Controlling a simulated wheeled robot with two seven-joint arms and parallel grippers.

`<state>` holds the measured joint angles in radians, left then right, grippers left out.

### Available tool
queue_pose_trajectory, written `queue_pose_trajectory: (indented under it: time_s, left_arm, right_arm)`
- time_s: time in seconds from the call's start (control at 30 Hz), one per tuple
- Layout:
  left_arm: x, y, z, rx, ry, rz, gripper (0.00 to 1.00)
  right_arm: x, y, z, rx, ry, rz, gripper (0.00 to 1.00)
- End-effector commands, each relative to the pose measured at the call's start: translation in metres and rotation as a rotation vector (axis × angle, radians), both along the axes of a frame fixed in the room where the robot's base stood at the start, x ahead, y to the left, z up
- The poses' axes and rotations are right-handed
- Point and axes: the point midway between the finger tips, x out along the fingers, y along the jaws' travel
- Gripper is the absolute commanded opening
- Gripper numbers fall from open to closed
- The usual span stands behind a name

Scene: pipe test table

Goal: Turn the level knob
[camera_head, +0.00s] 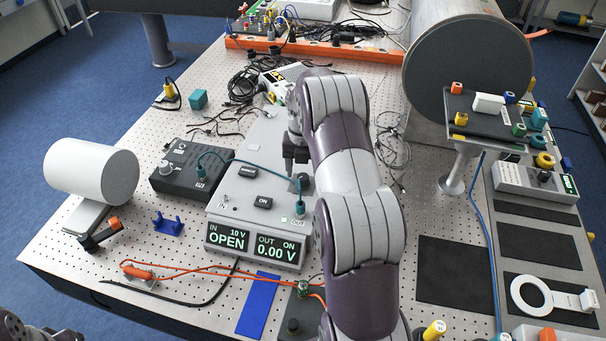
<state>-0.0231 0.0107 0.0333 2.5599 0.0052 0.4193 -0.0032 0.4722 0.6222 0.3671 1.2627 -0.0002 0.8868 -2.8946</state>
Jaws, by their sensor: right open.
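A grey sloped control box (222,207) stands mid-table. My right arm hides the box's right side. Only a piece of my left arm shows at the bottom left corner, with no fingers visible.
A black box (180,182) with its own knob stands left of the control box, joined by a teal cable. A white cylinder (92,172) lies further left. Orange leads (205,268) cross the table in front.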

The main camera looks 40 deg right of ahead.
Motion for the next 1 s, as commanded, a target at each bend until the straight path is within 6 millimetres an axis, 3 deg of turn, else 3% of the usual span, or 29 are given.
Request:
queue_pose_trajectory:
  time_s: [0.1, 0.13, 0.2, 0.33, 0.5, 1.0]
  left_arm:
    - [0.000, 0.000, -0.006, 0.000, 0.001, 0.000, 0.43]
    - [0.000, 0.000, 0.015, 0.000, 0.002, 0.000, 0.43]
    - [0.000, 0.000, 0.034, 0.000, 0.000, 0.000, 0.43]
    - [0.000, 0.000, 0.055, 0.000, -0.001, 0.000, 0.43]
    - [0.000, 0.000, 0.063, 0.000, 0.000, 0.000, 0.43]
    - [0.000, 0.000, 0.061, 0.000, 0.001, 0.000, 0.43]
  right_arm:
    - [0.001, 0.000, 0.032, -0.003, -0.005, 0.000, 0.61]
    - [0.000, 0.000, 0.053, -0.001, -0.003, 0.000, 0.61]
    - [0.000, 0.000, 0.074, -0.001, -0.001, 0.000, 0.61]
    - [0.000, 0.000, 0.098, -0.001, -0.001, 0.000, 0.61]
    - [0.000, 0.000, 0.107, 0.000, 0.000, 0.000, 0.61]
    - [0.000, 0.000, 0.106, -0.001, -0.002, 0.000, 0.61]
